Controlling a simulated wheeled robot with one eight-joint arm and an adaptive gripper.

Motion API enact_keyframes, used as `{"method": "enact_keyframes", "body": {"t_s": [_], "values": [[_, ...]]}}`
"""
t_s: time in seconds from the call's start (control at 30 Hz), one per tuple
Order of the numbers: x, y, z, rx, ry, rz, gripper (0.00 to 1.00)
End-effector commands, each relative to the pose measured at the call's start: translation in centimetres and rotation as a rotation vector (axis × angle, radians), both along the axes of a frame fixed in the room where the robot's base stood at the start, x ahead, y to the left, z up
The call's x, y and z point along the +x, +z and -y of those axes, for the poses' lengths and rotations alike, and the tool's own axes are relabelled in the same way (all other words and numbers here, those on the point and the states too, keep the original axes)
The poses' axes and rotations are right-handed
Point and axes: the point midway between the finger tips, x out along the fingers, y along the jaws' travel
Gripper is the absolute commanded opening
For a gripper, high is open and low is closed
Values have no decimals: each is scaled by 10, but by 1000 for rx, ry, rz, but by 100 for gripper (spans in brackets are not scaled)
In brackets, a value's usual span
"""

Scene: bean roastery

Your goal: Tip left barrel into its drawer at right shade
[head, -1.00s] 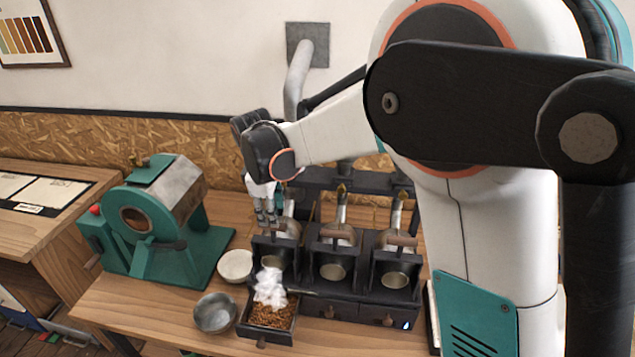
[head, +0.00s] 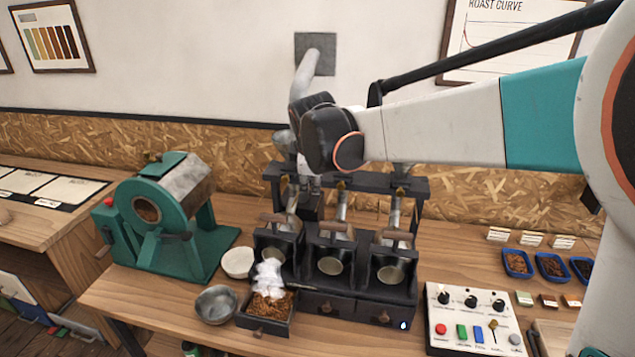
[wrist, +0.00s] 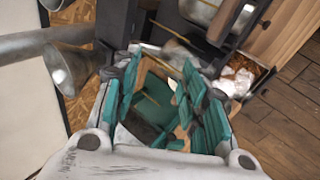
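The left barrel (head: 276,254) sits in the left bay of a black three-barrel roaster (head: 340,302), with a wooden handle (head: 272,218) above it. The drawer (head: 262,326) below is pulled out and holds brown beans (head: 270,305), with white smoke over them. Smoke and beans also show in the wrist view (wrist: 235,84). My gripper (head: 308,182) is above and behind the left barrel, apart from its handle. In the wrist view its teal-padded fingers (wrist: 163,85) stand apart with nothing held between them. The inside of the left barrel is partly hidden.
A metal bowl (head: 215,306) and a white bowl (head: 238,262) stand left of the drawer. A green drum machine (head: 170,215) is farther left. A button panel (head: 475,320), blue bean trays (head: 517,263) and small blocks are at right. The middle and right barrels stand beside the left one.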

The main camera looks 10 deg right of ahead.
Motion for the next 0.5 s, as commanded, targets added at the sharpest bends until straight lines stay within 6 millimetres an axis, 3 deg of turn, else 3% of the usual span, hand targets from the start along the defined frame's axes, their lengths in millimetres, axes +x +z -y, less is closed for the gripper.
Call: {"method": "enact_keyframes", "body": {"t_s": [0.5], "values": [[4,4,10,-10,11,45,40]]}}
